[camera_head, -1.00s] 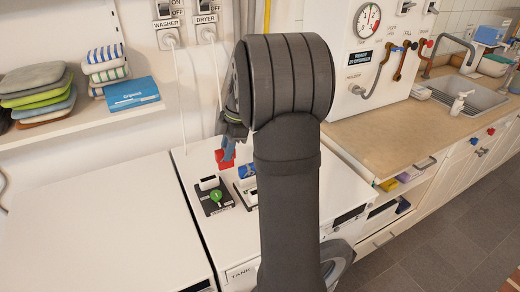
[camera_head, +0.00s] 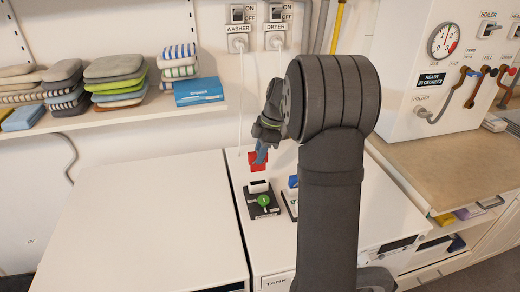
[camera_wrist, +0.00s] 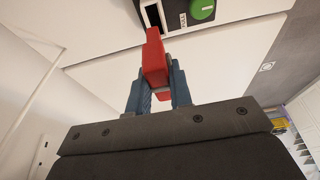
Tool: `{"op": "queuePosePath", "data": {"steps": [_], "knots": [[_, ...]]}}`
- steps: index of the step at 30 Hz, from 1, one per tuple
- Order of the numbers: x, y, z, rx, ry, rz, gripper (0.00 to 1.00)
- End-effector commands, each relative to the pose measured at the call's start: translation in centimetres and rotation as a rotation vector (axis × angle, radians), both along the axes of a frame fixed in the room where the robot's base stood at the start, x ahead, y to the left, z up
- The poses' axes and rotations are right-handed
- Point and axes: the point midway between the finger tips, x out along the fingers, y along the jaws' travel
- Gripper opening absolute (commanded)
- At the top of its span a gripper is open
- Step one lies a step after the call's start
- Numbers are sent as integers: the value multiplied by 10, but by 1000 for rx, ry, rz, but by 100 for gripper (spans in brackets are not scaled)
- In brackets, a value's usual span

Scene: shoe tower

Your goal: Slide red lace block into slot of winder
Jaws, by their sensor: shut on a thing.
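The red lace block (camera_wrist: 154,62) is held between the blue fingers of my gripper (camera_wrist: 158,92), which is shut on it. In the head view the block (camera_head: 257,163) hangs below my gripper (camera_head: 262,150), above and a little behind the winder. The winder (camera_head: 262,208) is a dark base with a white block on top and a round green knob. It shows partly in the wrist view (camera_wrist: 178,24), with a dark slot opening near the block's far end. I cannot tell whether the block touches the slot.
A second dark device with a blue part (camera_head: 292,183) stands just right of the winder, partly hidden by my arm. The white machine top (camera_head: 150,220) on the left is clear. A shelf (camera_head: 120,118) with folded cloths is on the wall behind.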

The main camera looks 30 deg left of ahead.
Motion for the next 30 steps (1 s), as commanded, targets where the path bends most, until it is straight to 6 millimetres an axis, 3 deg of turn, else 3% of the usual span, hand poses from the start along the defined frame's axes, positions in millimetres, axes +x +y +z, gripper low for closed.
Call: {"op": "queuePosePath", "data": {"steps": [12,30], "knots": [[0,0,-35,-1,1,1,0],[0,0,-39,0,0,0,0]]}}
